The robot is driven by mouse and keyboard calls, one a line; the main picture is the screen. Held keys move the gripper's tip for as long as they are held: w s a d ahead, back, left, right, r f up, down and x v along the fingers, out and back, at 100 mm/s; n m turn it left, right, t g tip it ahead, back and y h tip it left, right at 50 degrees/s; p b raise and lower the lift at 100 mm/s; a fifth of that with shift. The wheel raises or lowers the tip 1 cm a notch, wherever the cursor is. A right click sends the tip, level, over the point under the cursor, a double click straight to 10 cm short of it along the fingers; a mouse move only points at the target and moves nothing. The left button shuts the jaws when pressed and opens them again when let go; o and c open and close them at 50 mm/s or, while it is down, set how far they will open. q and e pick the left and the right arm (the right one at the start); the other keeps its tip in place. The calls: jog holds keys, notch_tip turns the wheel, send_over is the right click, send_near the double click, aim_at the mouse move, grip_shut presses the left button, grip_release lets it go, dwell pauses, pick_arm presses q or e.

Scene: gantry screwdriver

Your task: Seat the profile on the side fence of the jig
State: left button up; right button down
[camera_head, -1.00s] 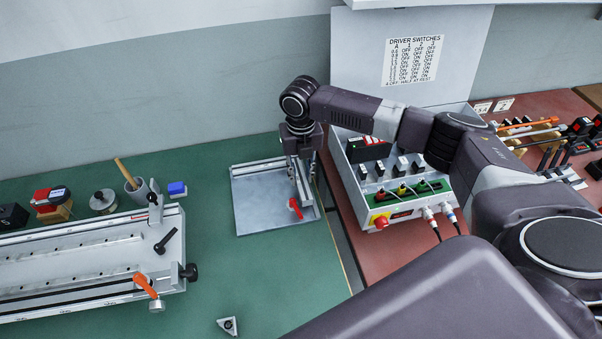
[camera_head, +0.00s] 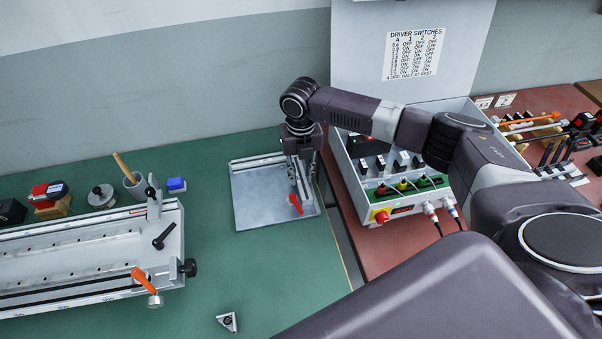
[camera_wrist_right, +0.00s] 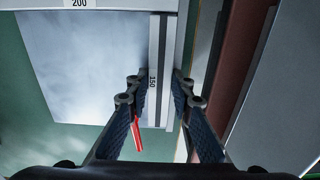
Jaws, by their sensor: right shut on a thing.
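The jig is a pale metal plate (camera_head: 262,198) on the green bench, with a fence along its back edge and a side fence along its right edge. My right gripper (camera_head: 298,172) points down over the jig's right side. In the right wrist view its two fingers (camera_wrist_right: 159,82) are shut on a light grey profile (camera_wrist_right: 154,55) marked 150. The profile runs lengthwise along the plate's right edge. A red lever (camera_head: 295,203) is by its near end. Whether the profile touches the fence or base is hidden. My left gripper is not in view.
Another piece marked 200 (camera_wrist_right: 80,4) lies along the jig's back. A grey control box (camera_head: 395,175) with cables stands close on the right, beyond a gap. A long metal fixture (camera_head: 90,245) with orange handle is at left. A small triangular piece (camera_head: 228,322) lies in front.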

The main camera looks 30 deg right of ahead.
aim_at(301, 177)
jog(key=c, duration=1.6)
grip_release()
notch_tip(301, 177, up, 12)
jog(key=shift+s, duration=0.1)
